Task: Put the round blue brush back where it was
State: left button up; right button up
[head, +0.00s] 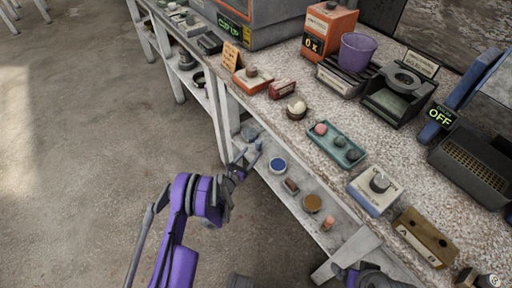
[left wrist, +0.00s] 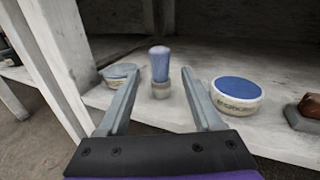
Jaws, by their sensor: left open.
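A small brush with a rounded blue handle and a pale base (left wrist: 160,66) stands upright on the lower shelf in the left wrist view. In the head view it is small and close to my left gripper (head: 246,160). My left gripper, also in the left wrist view (left wrist: 160,85), is open, with its fingers to either side of the brush in the picture. The brush looks to be around or just beyond the fingertips, and no contact shows. Part of my right arm or gripper (head: 368,277) shows at the bottom edge of the head view; its jaws are unclear.
A round blue-topped tin (left wrist: 237,88) stands right of the brush, and a grey-blue round container (left wrist: 120,72) to its left. A brown block (head: 291,186) and a brown round item (head: 312,203) lie further along the shelf. The counter (head: 300,140) overhangs it.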

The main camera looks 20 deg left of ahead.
pick_arm(q)
jog(key=v, duration=0.5)
jog(key=d+r+m+g+h, duration=0.2)
jog(key=d+r+m+g, duration=0.2)
jog(key=d+r+m, duration=0.45)
jog(key=s+d+r+m+g, duration=0.35)
jog(key=s+r+m, duration=0.35)
jog(key=r+m, duration=0.35)
jog(key=s+a+r+m+g+y, duration=0.1)
jog(key=s+m, duration=0.3)
jog(key=s, duration=0.6)
jog(key=s+a+r+m+g+y, duration=0.1)
jog(key=s+a+m+g+y, duration=0.1)
jog(key=s+m, duration=0.3)
jog(key=s+a+r+m+g+y, duration=0.1)
jog(key=s+m, duration=0.4)
jog(key=s, duration=0.9)
jog(key=a+g+y, duration=0.1)
jog(key=a+y, duration=0.1)
jog(key=shift+s+a+r+y, duration=0.15)
jog(key=shift+s+r+y, duration=0.15)
jog(key=shift+s, duration=0.05)
jog(key=shift+g, duration=0.25)
